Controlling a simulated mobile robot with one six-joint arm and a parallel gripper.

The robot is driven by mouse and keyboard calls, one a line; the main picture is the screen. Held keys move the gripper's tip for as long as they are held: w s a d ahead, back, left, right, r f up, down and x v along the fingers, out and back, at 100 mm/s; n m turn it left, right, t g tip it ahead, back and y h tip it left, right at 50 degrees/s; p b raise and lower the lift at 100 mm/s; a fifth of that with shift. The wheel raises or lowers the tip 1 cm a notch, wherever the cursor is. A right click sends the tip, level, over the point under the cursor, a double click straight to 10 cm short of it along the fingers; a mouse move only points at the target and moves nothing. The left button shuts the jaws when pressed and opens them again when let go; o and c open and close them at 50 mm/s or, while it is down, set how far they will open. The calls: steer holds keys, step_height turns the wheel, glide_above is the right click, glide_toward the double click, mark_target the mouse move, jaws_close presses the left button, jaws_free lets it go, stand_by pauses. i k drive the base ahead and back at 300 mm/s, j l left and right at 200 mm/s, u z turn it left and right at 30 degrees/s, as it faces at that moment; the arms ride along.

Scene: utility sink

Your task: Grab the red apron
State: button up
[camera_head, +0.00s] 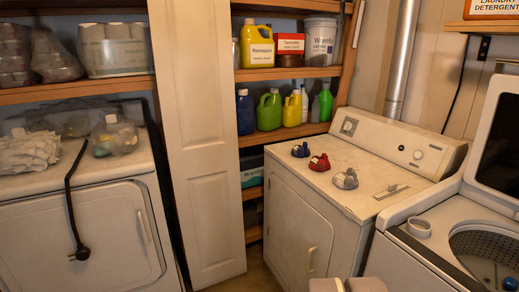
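A small red folded or crumpled cloth-like thing (319,162) lies on top of the white dryer (370,150), between a blue one (300,150) at its left and a grey one (345,179) at its right. It is the only red item on the dryer top and may be the apron; it is too small to tell for sure. The three lie apart in a slanting row. My gripper does not show clearly. Pale rounded shapes at the bottom edge may be part of my arm.
An open washer (415,262) stands at the right, with a white ring-shaped thing (419,227) on its rim. A flat pale item (391,191) lies on the dryer. Shelves with bottles stand behind. A white panel door (205,150) and another machine (80,235) are at the left.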

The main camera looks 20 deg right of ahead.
mark_target(322, 164)
steer(key=i+l+z, duration=0.1)
steer(key=i+z, duration=0.6)
steer(key=i, duration=0.2)
steer(key=i+j+z, duration=0.2)
steer(key=i+z, duration=0.15)
steer(key=i+j+z, duration=0.35)
steer(key=i, duration=0.15)
steer(key=i+j+z, duration=0.5)
steer(key=j+z, duration=0.15)
steer(key=i+j+z, duration=0.1)
steer(key=j+z, duration=0.2)
